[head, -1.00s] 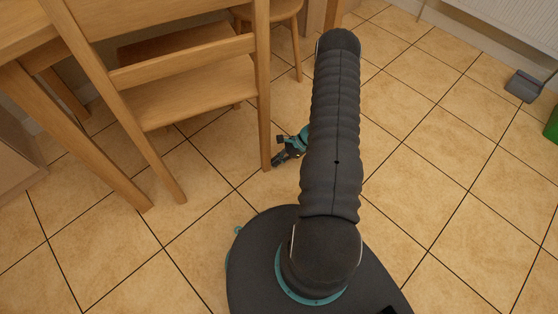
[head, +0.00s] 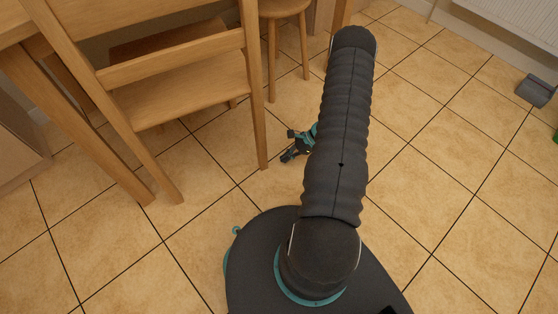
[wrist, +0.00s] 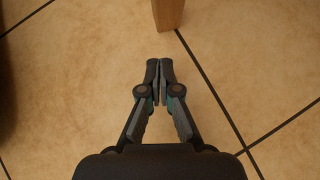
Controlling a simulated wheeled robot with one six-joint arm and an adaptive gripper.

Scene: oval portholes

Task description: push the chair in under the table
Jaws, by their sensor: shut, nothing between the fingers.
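The wooden chair (head: 180,100) stands at the upper left in the head view, its back toward me. The wooden table (head: 75,130) is at the left edge, with a leg close beside the chair's rear leg. My gripper (head: 290,157) is low over the floor, just right of the chair's nearer right leg and apart from it. In the wrist view my gripper (wrist: 160,64) is shut and empty above the tiles. A wooden leg (wrist: 168,14) shows at the top of that view, beyond the fingertips. The chair's front legs are mostly hidden.
A round wooden stool (head: 284,8) stands behind the chair to the right. A grey dustpan-like object (head: 536,90) lies near the radiator (head: 515,25) at the upper right. The tiled floor to the right of my arm is clear.

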